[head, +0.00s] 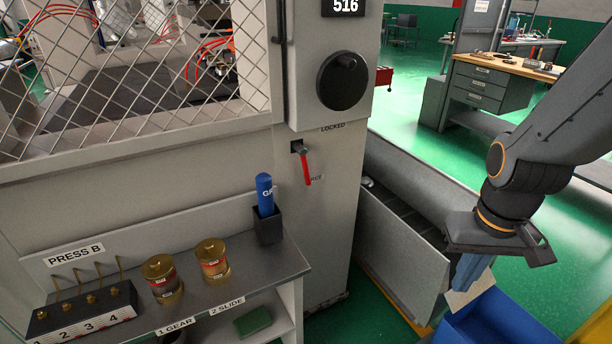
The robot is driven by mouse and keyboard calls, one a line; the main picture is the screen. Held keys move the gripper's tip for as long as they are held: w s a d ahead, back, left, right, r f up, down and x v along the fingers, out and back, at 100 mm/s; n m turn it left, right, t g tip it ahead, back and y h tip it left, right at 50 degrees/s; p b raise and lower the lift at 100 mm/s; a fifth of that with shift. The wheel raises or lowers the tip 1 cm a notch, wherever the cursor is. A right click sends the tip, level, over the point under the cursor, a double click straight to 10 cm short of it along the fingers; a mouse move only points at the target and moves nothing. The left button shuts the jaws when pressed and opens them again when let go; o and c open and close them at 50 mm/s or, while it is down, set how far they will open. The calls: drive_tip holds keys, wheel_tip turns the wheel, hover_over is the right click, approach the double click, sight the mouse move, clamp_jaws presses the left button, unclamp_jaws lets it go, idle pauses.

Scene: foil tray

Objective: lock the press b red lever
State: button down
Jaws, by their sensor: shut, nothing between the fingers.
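The red lever (307,170) is on the front of the grey press column, to the right of the mesh guard. Its dark pivot (298,147) is at the upper end, and the red handle hangs down, tilted slightly right. The word LOCKED is printed above it. A second label beside the handle is partly hidden, with its last letters showing. My gripper (468,278) is at the right, well apart from the lever and lower in the picture. It points down, shut and empty, in front of a blue bin.
A shelf marked PRESS B (77,254) stands below the lever, with two brass canisters (213,259), a numbered key block (82,309) and a blue-handled tool (264,190) in a dark holder. A black knob (342,80) is above. A grey barrier (400,240) and blue bin (490,325) stand right.

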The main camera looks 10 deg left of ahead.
sight(304, 166)
drive_tip(key=w+a+f+n+t+y+p, duration=0.1)
drive_tip(key=w+a+f+n+t, duration=0.15)
drive_tip(key=w+a+n, duration=0.35)
drive_tip(key=w+a+f+n+t+y, duration=0.1)
drive_tip(key=w+a+n+t, duration=0.25)
drive_tip(key=w, duration=0.45)
drive_tip(key=w+a+f+n+t+y+p, duration=0.1)
drive_tip(key=w+a+f+n+t, duration=0.1)
drive_tip(key=w+a+n, duration=0.45)
drive_tip(key=a+n+t+y+p, duration=0.1)
drive_tip(key=a+n+t+y, duration=0.2)
drive_tip(key=a+n+y, duration=0.7)
drive_tip(key=a+n, duration=0.2)
drive_tip(key=a, duration=0.4)
drive_tip(key=shift+s+r+n+p, duration=0.3)
drive_tip(key=shift+r+p, duration=0.1)
drive_tip(key=p+x, duration=0.2)
drive_tip(key=x, duration=0.7)
drive_tip(key=shift+w+a+r, duration=0.1)
drive_tip(key=shift+w+a, duration=0.1)
drive_tip(key=shift+a, duration=0.05)
drive_tip(key=d, duration=0.1)
drive_tip(key=w+p, duration=0.1)
drive_tip(key=d, duration=0.1)
drive_tip(key=shift+w+d+r+p, duration=0.25)
drive_tip(key=shift+w+d+p, duration=0.05)
drive_tip(key=shift+w+d, duration=0.3)
drive_tip(key=shift+d, duration=0.05)
